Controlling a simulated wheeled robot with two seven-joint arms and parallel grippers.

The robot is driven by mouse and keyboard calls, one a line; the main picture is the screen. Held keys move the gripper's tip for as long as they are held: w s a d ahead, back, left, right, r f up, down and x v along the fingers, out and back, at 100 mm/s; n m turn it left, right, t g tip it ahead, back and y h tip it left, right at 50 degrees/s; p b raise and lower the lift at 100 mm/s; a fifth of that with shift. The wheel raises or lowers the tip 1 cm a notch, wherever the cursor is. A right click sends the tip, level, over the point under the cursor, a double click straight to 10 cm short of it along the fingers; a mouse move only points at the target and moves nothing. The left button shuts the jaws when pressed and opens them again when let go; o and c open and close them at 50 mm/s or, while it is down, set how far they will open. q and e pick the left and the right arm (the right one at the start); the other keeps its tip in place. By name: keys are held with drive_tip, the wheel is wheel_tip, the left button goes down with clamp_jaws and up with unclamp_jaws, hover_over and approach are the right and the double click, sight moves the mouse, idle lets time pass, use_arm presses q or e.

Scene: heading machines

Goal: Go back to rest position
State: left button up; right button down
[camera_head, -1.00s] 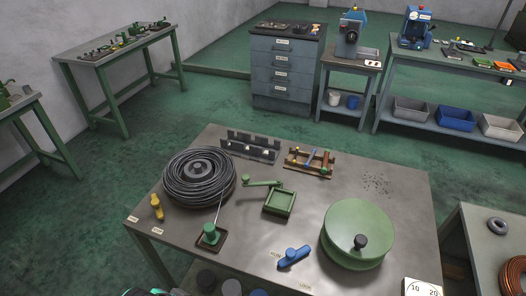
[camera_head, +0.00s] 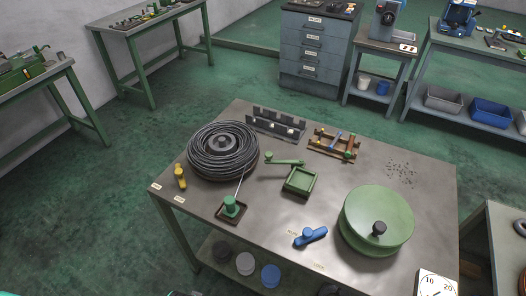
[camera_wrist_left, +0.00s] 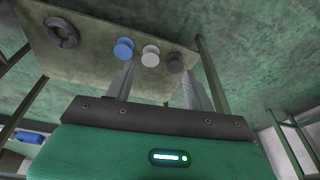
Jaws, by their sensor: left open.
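My left gripper (camera_wrist_left: 157,88) shows in the left wrist view, its two grey fingers spread apart with nothing between them. Beyond the fingers are a blue round piece (camera_wrist_left: 123,48), a white one (camera_wrist_left: 150,54) and a dark one (camera_wrist_left: 175,62) on the table's lower shelf (camera_wrist_left: 100,62). The gripper looks apart from them. In the head view, neither gripper can be made out; only a sliver of something dark and teal shows at the bottom edge. My right gripper is in neither view.
The metal worktable (camera_head: 270,225) holds a wire coil (camera_head: 215,165), a green round lid (camera_head: 375,222), a green tray (camera_head: 300,181), a blue handle (camera_head: 310,237) and a yellow piece (camera_head: 180,177). A drawer cabinet (camera_head: 312,50) stands behind. The green floor (camera_head: 110,200) at left is clear.

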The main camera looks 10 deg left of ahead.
use_arm(q)
drive_tip(key=s+a+f, duration=0.1)
drive_tip(key=s+f, duration=0.3)
drive_tip(key=f, duration=0.5)
drive_tip(key=s+f, duration=0.4)
drive_tip(key=f, duration=0.5)
drive_tip(key=s+a+f+g, duration=0.1)
drive_tip(key=s+a+f, duration=0.1)
drive_tip(key=s+f, duration=0.8)
drive_tip(key=s, duration=0.3)
drive_tip(key=shift+s+a+g, duration=0.2)
drive_tip(key=shift+a+g, duration=0.1)
drive_tip(key=shift+a, duration=0.05)
